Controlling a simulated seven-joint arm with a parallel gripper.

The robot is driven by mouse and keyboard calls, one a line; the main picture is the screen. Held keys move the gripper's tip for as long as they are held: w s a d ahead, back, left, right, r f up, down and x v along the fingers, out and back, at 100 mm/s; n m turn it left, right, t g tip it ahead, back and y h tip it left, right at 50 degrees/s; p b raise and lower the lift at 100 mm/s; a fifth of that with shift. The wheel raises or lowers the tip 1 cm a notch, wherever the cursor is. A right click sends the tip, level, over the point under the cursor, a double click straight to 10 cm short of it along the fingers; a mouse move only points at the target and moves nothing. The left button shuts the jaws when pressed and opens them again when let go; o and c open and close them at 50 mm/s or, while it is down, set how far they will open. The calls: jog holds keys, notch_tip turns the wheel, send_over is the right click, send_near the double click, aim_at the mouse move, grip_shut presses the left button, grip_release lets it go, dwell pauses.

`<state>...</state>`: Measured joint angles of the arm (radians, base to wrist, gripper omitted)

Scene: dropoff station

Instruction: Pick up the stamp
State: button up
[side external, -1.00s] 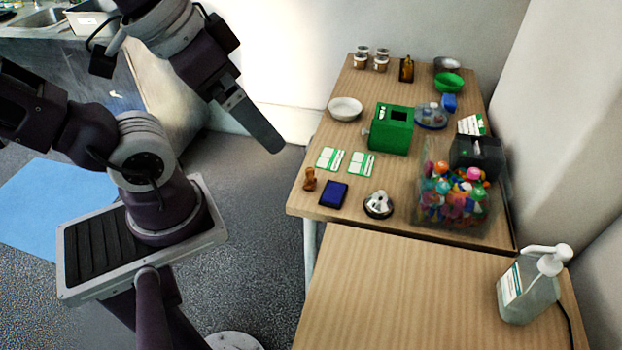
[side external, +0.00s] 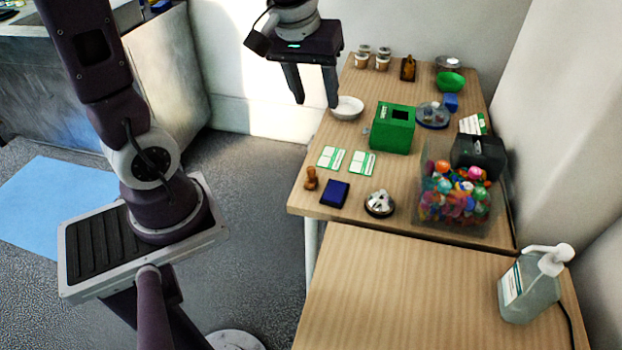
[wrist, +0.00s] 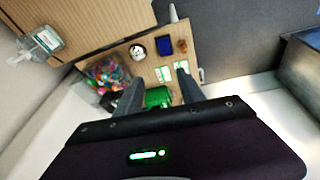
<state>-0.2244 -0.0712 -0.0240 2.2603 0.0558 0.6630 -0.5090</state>
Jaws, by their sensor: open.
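The stamp (side external: 311,178) is a small brown wooden piece with a knob top. It stands upright near the left edge of the far table in the side view, beside a dark blue ink pad (side external: 334,193). In the wrist view the stamp (wrist: 182,46) and the blue pad (wrist: 164,46) show beyond the fingers. My gripper (side external: 316,102) is open and empty, fingers pointing down, high up and further back than the stamp, near the white bowl in the picture. It also shows in the wrist view (wrist: 160,92), well apart from the stamp.
Green-and-white cards (side external: 331,157), a green box (side external: 392,128), a white bowl (side external: 347,108), a silver bell-like object (side external: 380,204) and a clear bin of colourful pieces (side external: 455,200) share the table. A pump bottle (side external: 530,288) stands on the otherwise clear nearer table.

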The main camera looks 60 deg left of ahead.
jog(key=w+a+f+n+g, duration=0.1)
jog(key=w+a+f+n, duration=0.25)
jog(key=f, duration=0.25)
jog(key=n+g+h, duration=0.1)
jog(key=n+g, duration=0.1)
jog(key=n, duration=0.5)
send_over(311, 168)
jog(key=f, duration=1.9)
jog(key=shift+w+f, duration=0.2)
jog(key=shift+f, duration=0.2)
jog(key=f, duration=0.6)
jog(key=shift+s+f, duration=0.2)
jog(key=shift+f, duration=0.2)
grip_shut()
